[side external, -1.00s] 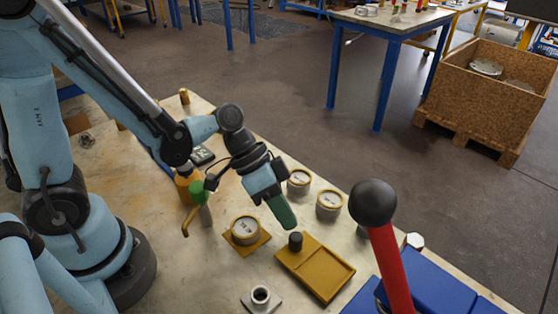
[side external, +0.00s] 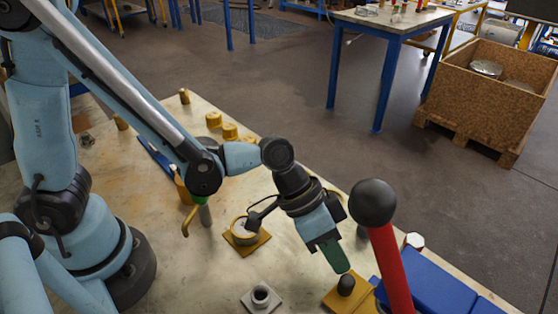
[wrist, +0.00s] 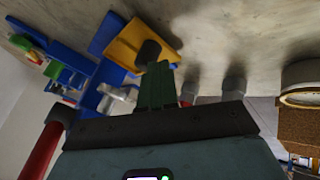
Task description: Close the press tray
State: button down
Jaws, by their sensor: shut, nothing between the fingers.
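The press tray (side external: 335,297) is a flat yellow tray with an upright black knob (side external: 346,285). In the side view its far part is hidden behind the red lever (side external: 391,270) and the blue press (side external: 440,285). My gripper (side external: 336,258) is shut and empty, its green fingers pointing down just behind the knob. In the wrist view the tray (wrist: 122,42) lies against blue press parts, and the knob (wrist: 149,52) is right at the tips of my gripper (wrist: 158,70). Whether they touch, I cannot tell.
The red lever with its black ball (side external: 373,202) rises close to the right of my gripper. A round gauge on a yellow plate (side external: 257,245) and a grey flanged fitting (side external: 262,298) stand to the left. Several yellow pegs stand farther back.

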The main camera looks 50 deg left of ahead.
jog(key=shift+d, duration=0.45)
jog(key=a, duration=0.1)
jog(key=w+a, duration=0.1)
jog(key=a, duration=0.1)
jog(key=w+a, duration=0.1)
jog(key=shift+a, duration=0.2)
jog(key=v, duration=1)
jog(key=a+r+n+t+y, duration=0.2)
jog(key=a+n+t+y, duration=0.3)
jog(key=a, duration=1.2)
jog(key=shift+s+n+t+y, duration=0.3)
jog(key=shift+n+y, duration=0.5)
jog(key=shift+y, duration=0.3)
